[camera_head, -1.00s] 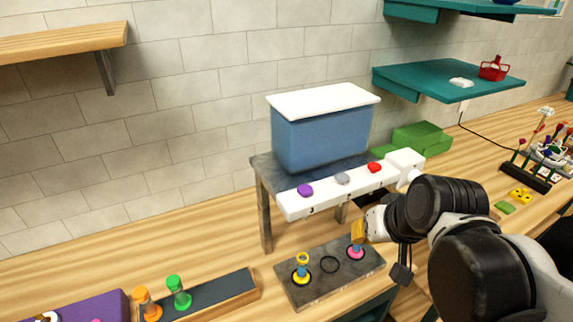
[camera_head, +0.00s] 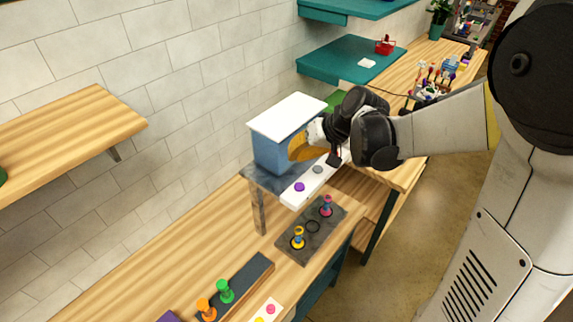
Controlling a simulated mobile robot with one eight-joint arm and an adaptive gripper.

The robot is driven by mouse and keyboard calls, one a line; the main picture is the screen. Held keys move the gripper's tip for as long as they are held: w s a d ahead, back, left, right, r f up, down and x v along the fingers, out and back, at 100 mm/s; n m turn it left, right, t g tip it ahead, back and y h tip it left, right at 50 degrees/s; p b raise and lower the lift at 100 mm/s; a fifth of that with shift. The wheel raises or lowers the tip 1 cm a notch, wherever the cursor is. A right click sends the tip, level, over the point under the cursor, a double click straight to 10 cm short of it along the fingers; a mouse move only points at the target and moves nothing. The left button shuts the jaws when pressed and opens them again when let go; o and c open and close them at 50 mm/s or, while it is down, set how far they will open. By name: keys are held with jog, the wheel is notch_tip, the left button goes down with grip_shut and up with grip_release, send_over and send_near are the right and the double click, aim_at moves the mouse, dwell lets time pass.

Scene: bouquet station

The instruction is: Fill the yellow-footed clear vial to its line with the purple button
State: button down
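The vial with a yellow foot (camera_head: 298,240) stands upright on the dark slab (camera_head: 290,252), at its near-left ring; its fill level is too small to make out. The purple button (camera_head: 299,187) is at the near end of the white button bar (camera_head: 291,199), behind that vial. My gripper (camera_head: 300,150), with yellow-orange fingers, is raised in front of the blue tank (camera_head: 267,153), above the bar and apart from the purple button. Its finger opening is not clear, and I see nothing held. My gripper and arm hide the far end of the bar.
A pink-footed vial (camera_head: 326,207) stands at the slab's far ring; the middle ring (camera_head: 313,227) is empty. A grey button (camera_head: 318,169) sits beyond the purple one. Orange (camera_head: 206,309) and green (camera_head: 225,291) pieces stand in a tray at the front. A wooden shelf (camera_head: 70,135) juts out left.

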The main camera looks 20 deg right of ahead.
aim_at(296, 185)
jog(key=shift+w+d, duration=0.1)
jog(key=shift+d, duration=0.05)
jog(key=shift+f, duration=0.1)
notch_tip(296, 185, down, 9)
jog(key=b, duration=0.7)
jog(key=shift+r, duration=0.2)
dwell(1.2)
jog(key=shift+f+b, duration=0.45)
jog(key=shift+f+b, duration=0.55)
jog(key=shift+b, duration=0.05)
dwell(0.6)
jog(key=shift+r, duration=0.1)
jog(key=shift+r+p, duration=0.75)
jog(key=shift+r, duration=0.2)
